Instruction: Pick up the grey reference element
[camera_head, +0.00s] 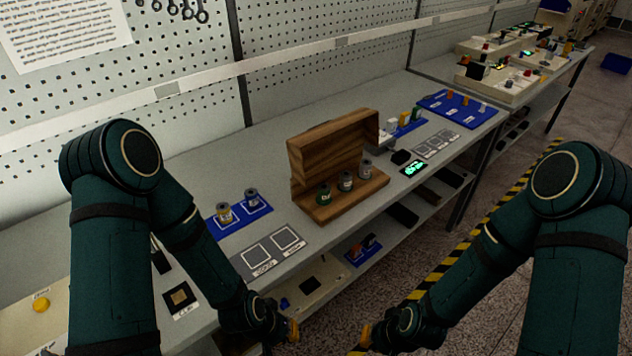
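An open wooden box (334,150) stands mid-bench with a row of small spools. The front one is green (324,195), the middle one is dark with a pale label (345,181), and the back one is grey (365,168). A blue mat (236,222) left of the box holds a yellowish spool (224,212) and another grey spool (251,197). No marking that I can read says which grey one is the reference. My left gripper (294,330) and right gripper (366,338) are low, in front of the bench edge, away from the spools. Their finger openings are too small to tell.
Two square outlined pads (271,251) lie bare in front of the blue mat. A small lit display (413,167) and another blue mat with parts (458,106) are to the right. A shelf below the bench holds dark items. A perforated wall stands behind.

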